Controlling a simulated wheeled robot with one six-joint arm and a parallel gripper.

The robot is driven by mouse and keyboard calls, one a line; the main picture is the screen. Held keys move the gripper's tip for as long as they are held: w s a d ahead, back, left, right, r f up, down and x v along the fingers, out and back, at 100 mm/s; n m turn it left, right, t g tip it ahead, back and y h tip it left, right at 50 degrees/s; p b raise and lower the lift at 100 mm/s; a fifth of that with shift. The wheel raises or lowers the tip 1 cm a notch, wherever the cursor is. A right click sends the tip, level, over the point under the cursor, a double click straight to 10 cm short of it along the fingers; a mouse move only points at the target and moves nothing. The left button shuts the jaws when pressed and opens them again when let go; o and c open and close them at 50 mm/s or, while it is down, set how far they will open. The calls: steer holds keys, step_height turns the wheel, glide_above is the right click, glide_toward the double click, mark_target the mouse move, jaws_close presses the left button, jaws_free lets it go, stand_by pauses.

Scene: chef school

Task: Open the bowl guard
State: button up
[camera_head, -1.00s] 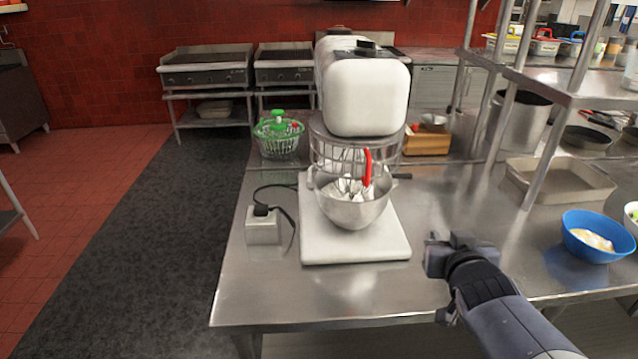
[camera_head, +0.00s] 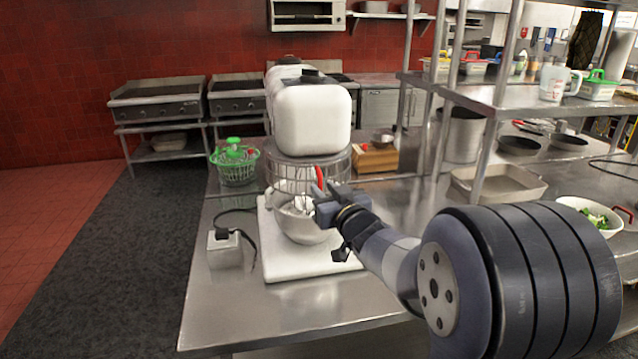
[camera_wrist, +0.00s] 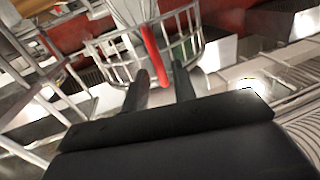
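The white stand mixer (camera_head: 311,115) stands on the steel table. Its bowl guard (camera_head: 285,178), a round wire cage, sits under the head, above the steel bowl (camera_head: 297,228) with whisk and white contents. The guard's red handle (camera_head: 319,176) sticks up at the front. In the wrist view, the wire guard (camera_wrist: 186,28) fills the top and the red handle (camera_wrist: 153,55) hangs at the centre. My gripper (camera_wrist: 160,80) is open, its fingers on either side of the handle's lower end. I cannot tell whether they touch it. In the head view my gripper (camera_head: 326,205) partly hides the bowl.
A green salad spinner (camera_head: 234,165) stands behind left of the mixer. A grey power box (camera_head: 224,250) with a black cable is at left. A steel shelf rack (camera_head: 520,101), a tray (camera_head: 497,186) and a white bowl of greens (camera_head: 592,214) are at right. The front table edge is clear.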

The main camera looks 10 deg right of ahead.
mark_target(321, 186)
steer(key=shift+w+a, duration=0.2)
steer(key=shift+w, duration=0.6)
steer(key=shift+w+a, duration=0.15)
steer(key=shift+w, duration=0.65)
steer(key=shift+c, duration=0.4)
jaws_close()
